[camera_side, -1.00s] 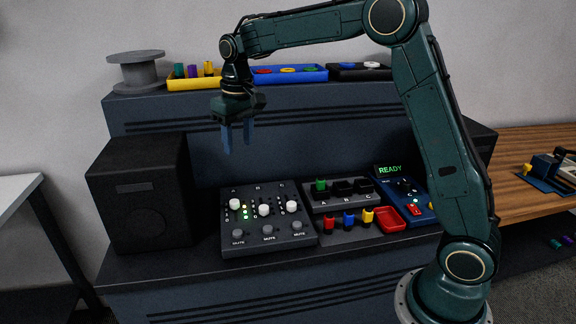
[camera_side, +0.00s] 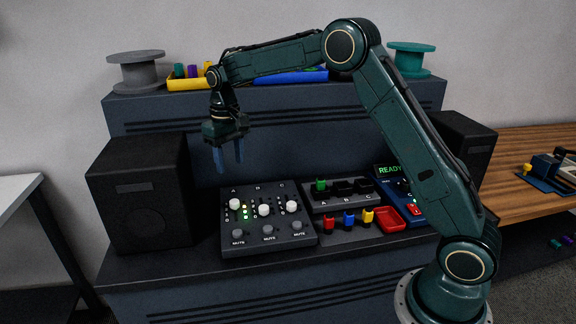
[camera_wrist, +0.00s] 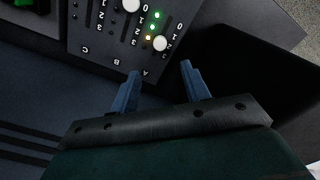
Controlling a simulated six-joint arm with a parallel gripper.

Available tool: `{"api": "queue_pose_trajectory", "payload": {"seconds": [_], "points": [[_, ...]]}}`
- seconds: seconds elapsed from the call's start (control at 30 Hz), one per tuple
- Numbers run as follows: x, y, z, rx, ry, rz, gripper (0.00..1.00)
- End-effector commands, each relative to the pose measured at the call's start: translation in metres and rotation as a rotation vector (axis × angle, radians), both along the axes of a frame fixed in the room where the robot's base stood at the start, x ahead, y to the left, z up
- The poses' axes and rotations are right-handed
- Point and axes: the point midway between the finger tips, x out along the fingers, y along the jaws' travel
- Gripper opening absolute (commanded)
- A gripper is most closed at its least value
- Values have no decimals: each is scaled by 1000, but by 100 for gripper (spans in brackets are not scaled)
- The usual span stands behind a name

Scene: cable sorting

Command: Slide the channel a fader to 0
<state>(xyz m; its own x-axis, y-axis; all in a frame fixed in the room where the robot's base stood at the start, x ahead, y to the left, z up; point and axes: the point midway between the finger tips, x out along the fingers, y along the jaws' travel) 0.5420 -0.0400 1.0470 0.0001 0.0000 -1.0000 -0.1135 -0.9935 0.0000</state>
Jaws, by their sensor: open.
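The fader panel (camera_side: 267,242) is a dark box on the desk with three white fader knobs in slots marked A, B and C. The channel A fader knob (camera_side: 234,204) is the leftmost in the side view and sits at the upper part of its slot, with lit green lamps beside it. In the wrist view the A knob (camera_wrist: 160,43) shows ahead of the fingers, near the row of lamps. My gripper (camera_side: 229,165) is open and empty, with blue fingers pointing down, above and behind the panel's A end. It also shows in the wrist view (camera_wrist: 160,82), apart from the knob.
A black speaker (camera_side: 140,195) stands left of the panel. On the right are a socket block (camera_side: 330,203) with a green plug, several coloured plugs, a red tray (camera_side: 389,220) and a READY unit (camera_side: 389,170). A raised shelf (camera_side: 290,110) stands behind.

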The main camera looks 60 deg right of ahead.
Motion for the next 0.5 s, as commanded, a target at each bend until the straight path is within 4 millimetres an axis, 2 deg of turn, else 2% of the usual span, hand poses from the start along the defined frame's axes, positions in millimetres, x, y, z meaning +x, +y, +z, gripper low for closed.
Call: {"api": "queue_pose_trajectory", "payload": {"seconds": [0.5], "points": [[-1, 0, -77, 0, 4, 0, 47]]}}
